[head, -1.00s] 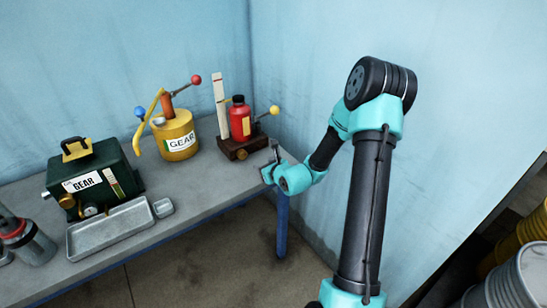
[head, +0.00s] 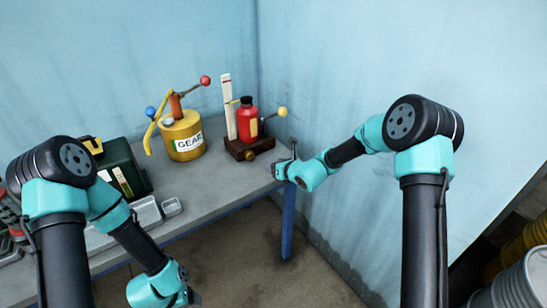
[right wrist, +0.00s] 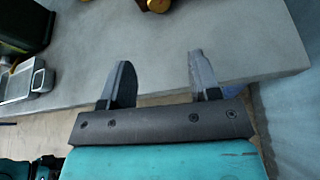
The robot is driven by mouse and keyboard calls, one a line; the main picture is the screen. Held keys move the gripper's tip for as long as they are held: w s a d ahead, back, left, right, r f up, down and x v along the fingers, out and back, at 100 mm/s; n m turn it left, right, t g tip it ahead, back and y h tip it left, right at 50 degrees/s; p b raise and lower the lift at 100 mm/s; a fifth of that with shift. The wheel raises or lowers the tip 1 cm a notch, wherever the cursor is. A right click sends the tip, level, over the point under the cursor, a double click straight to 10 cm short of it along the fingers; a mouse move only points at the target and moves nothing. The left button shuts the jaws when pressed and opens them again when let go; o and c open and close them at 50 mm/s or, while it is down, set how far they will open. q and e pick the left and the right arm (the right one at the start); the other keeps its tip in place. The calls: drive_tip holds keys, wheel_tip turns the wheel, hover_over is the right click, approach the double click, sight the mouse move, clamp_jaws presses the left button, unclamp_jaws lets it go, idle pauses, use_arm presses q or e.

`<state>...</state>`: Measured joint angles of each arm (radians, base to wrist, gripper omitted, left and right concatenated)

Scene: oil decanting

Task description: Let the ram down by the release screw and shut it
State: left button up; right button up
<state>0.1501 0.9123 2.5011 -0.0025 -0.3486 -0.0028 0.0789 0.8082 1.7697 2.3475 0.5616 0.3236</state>
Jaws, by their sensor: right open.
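The red jack (head: 248,122) with a black top stands upright on a dark wooden base (head: 236,150) near the table's far right corner. A yellow-knobbed lever (head: 281,112) sticks out to its right. A brass knob (head: 250,156), which looks like the release screw, sits low at the front of the base. It appears cut off at the top of the right wrist view (right wrist: 156,5). My right gripper (right wrist: 160,62) is open and empty over the table edge, short of the knob and not touching it. My left gripper (head: 192,298) is low at the bottom; its jaws are unclear.
A white upright scale (head: 229,107) stands on the base left of the jack. A yellow GEAR can (head: 182,136) with levers is further left. A green box (head: 125,165) and grey trays (head: 146,212) line the left. The table between can and edge is clear.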

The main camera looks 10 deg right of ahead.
sight(251, 157)
drive_tip(key=shift+a, duration=0.15)
drive_tip(key=shift+w, duration=0.1)
drive_tip(key=x, duration=1.7)
drive_tip(key=shift+w+f, duration=0.1)
drive_tip(key=c, duration=0.7)
